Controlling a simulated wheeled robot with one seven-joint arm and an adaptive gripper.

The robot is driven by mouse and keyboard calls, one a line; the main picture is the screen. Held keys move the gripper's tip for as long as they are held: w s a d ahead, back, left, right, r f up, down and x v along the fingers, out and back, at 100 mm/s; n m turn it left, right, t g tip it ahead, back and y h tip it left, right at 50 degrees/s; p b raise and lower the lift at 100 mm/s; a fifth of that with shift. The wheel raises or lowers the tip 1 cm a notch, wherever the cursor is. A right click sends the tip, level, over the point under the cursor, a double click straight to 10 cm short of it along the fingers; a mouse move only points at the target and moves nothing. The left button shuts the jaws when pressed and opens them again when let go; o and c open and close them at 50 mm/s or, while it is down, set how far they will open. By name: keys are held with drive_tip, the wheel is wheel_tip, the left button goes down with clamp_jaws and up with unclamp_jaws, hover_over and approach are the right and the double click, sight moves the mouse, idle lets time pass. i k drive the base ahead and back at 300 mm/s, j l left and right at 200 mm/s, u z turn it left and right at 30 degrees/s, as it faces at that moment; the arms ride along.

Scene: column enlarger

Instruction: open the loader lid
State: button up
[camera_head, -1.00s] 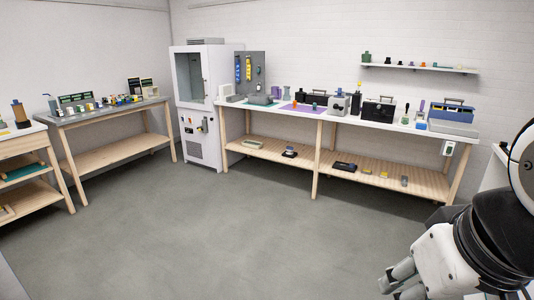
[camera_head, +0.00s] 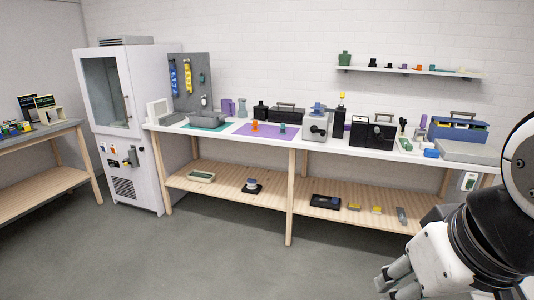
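I cannot tell for sure which item is the loader. A grey box with a dark round knob (camera_head: 317,126) stands mid-bench. To its right is a black box with light marks on its front (camera_head: 371,134). Further left, a low grey case (camera_head: 207,120) sits on a teal mat. No lid is seen standing open on these at this size. My gripper (camera_head: 393,282) is at the lower right, in front of and well apart from the bench. Its fingers are partly cut off by the frame edge, and nothing is seen in them.
The long white bench (camera_head: 222,132) has a wooden lower shelf (camera_head: 225,182) with small items. A white cabinet (camera_head: 117,118) stands at its left end. Another bench (camera_head: 40,137) is at far left. A wall shelf (camera_head: 405,71) hangs above. The grey floor (camera_head: 190,258) in front is clear.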

sight(382, 119)
drive_tip(key=i+z, duration=0.35)
drive_tip(key=i, duration=0.35)
drive_tip(key=i+j+z, duration=0.1)
drive_tip(key=i+z, duration=0.3)
drive_tip(key=i, duration=0.25)
drive_tip(key=i+j, duration=0.2)
drive_tip(key=i, duration=0.25)
drive_tip(key=i+j, duration=0.15)
drive_tip(key=i, duration=0.35)
drive_tip(key=i+j, duration=0.2)
drive_tip(key=i, duration=0.25)
drive_tip(key=i+j, duration=0.2)
drive_tip(key=i, duration=0.3)
drive_tip(key=i+j, duration=0.15)
drive_tip(key=i, duration=0.3)
drive_tip(key=z, duration=0.05)
